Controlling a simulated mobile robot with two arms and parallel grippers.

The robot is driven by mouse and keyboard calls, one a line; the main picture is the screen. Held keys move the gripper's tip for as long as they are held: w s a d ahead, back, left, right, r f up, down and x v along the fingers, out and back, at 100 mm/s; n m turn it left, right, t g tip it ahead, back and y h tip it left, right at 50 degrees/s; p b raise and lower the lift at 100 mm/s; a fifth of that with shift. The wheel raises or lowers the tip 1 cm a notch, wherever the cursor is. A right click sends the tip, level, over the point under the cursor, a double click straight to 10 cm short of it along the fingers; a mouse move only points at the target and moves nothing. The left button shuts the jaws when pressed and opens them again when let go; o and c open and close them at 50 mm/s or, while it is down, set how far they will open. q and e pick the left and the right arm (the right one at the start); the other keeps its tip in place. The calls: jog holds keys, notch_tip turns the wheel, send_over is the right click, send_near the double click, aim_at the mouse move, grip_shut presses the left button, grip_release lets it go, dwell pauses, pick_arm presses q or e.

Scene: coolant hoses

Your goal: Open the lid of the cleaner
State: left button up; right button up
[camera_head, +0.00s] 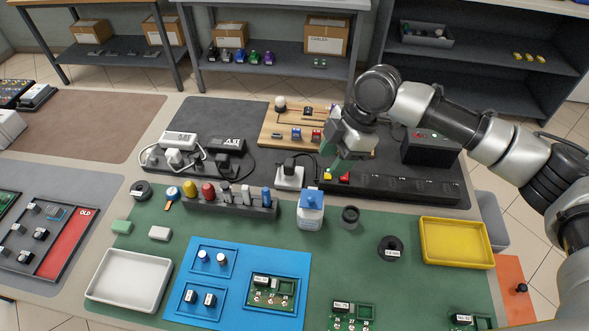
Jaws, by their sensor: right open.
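The cleaner (311,212) looks to be the white bottle with a blue top, standing upright on the green mat near the middle. Its blue lid (312,197) sits on the bottle; the hinge or edge of the lid is too small to make out. My right gripper (337,163) is open and empty, pointing down above the dark mat, behind and a little right of the bottle and apart from it. My left gripper is not in view.
A black rack of coloured tools (230,202) stands left of the bottle, and a small dark cup (350,216) stands right of it. A white socket block (290,177) is behind. A yellow tray (456,241) is at right.

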aim_at(312, 198)
jog(key=x, duration=0.3)
jog(key=s+p+x, duration=0.1)
jog(key=x, duration=0.2)
jog(key=shift+s+a+f, duration=0.15)
jog(key=shift+f, duration=0.1)
jog(key=x, duration=0.3)
jog(key=shift+f+p, duration=0.25)
jog(key=shift+p, duration=0.1)
jog(key=shift+c, duration=0.9)
grip_shut()
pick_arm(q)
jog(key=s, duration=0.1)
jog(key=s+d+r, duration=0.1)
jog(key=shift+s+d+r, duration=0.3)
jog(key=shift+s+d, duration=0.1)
